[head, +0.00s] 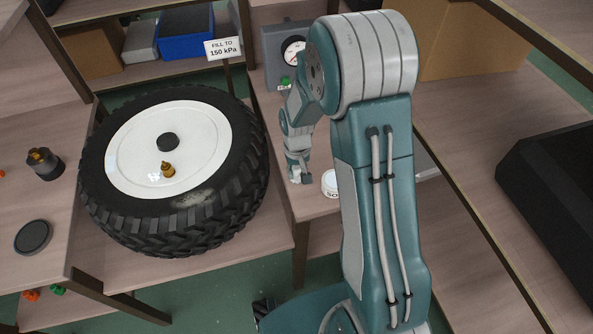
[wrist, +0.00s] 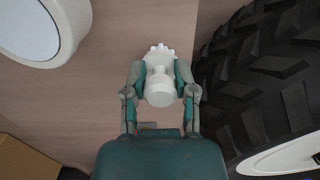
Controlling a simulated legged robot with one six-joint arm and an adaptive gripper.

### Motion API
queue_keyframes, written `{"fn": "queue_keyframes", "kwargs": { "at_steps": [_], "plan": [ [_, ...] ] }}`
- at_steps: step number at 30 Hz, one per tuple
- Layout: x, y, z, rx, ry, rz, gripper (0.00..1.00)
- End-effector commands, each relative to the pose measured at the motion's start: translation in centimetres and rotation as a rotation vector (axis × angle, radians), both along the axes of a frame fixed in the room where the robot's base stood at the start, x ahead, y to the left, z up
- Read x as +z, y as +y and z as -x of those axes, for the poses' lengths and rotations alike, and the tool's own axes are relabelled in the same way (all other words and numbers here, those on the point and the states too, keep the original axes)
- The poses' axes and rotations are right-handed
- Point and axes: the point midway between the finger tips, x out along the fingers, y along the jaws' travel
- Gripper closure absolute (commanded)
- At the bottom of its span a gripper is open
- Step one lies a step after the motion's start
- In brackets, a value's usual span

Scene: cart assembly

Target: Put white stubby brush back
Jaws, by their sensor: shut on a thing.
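The white stubby brush (wrist: 160,92) sits between the fingertips of my gripper (wrist: 160,75) in the wrist view. The fingers are shut on its sides, and its bumpy end points to the top of that picture. In the head view my gripper (head: 299,176) points down over the narrow wooden table between the big wheel and my arm. The brush is too small there to tell apart from the fingers. I cannot tell whether the brush touches the table.
A white round tub (head: 330,184) stands close right of my gripper, partly behind my arm; the wrist view shows its rim (wrist: 74,28). The big black tyre (head: 215,205) is close on the left. A gauge box (head: 280,48) stands at the table's back.

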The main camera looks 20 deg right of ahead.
Motion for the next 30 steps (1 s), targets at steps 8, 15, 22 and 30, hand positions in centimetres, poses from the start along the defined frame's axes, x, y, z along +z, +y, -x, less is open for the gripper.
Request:
{"fn": "queue_keyframes", "kwargs": {
  "at_steps": [8,15,22,30],
  "plan": [
    [-0.1,0.1,0.0,-0.001,-0.001,0.002,1.0],
    [-0.2,0.2,0.0,-0.001,-0.001,0.003,0.29],
    [-0.1,0.1,0.0,-0.001,-0.002,0.001,0.29],
    [3.1,0.2,-0.2,-0.002,-0.008,0.002,0.29]
  ]
}}
